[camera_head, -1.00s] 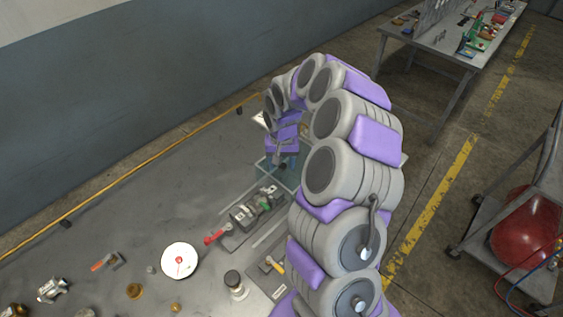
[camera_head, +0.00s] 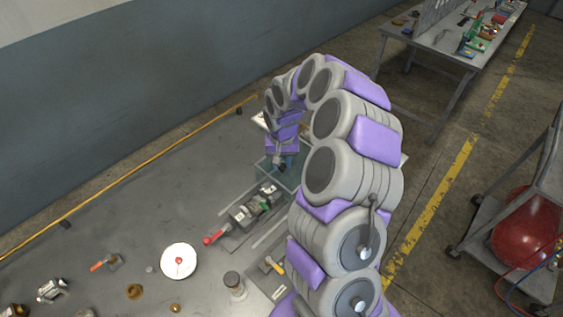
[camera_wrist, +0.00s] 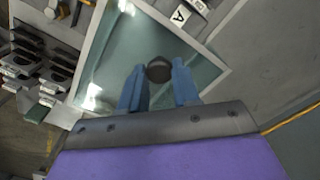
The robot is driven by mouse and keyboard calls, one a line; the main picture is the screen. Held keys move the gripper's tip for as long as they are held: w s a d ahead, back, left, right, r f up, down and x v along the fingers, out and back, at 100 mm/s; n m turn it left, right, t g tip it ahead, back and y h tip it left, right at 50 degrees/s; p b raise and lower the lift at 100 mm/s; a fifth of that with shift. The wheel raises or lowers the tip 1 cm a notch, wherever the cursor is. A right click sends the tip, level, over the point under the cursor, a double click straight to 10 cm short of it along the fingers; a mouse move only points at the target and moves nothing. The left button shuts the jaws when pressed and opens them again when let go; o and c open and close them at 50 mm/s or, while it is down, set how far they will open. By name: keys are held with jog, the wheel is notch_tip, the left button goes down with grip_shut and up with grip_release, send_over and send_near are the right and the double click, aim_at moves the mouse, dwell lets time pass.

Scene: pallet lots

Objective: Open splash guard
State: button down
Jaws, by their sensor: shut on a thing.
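The splash guard is a clear, greenish pane with a pale metal edge, seen in the wrist view (camera_wrist: 125,55) and partly behind my arm in the head view (camera_head: 264,168). A round dark knob (camera_wrist: 159,66) is on the pane. My gripper (camera_wrist: 160,80) has blue fingers, one on each side of the knob, and is shut on it. In the head view my gripper (camera_head: 284,163) is small at the far end of my arm, over the guard. What lies beneath the pane is hard to make out.
A device with a red handle (camera_head: 212,236) lies on the grey table near the guard. A second bench (camera_head: 430,45) and a cart with a red tank (camera_head: 526,226) stand right.

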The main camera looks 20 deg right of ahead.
jog(key=shift+w+d+p, duration=0.2)
jog(key=shift+d, duration=0.3)
jog(key=shift+w+d+p, duration=0.15)
jog(key=shift+w+d, duration=0.05)
jog(key=shift+d, duration=0.25)
jog(key=c, duration=0.8)
grip_release()
notch_tip(320, 180, up, 17)
jog(key=p, duration=0.2)
jog(key=shift+r, duration=0.15)
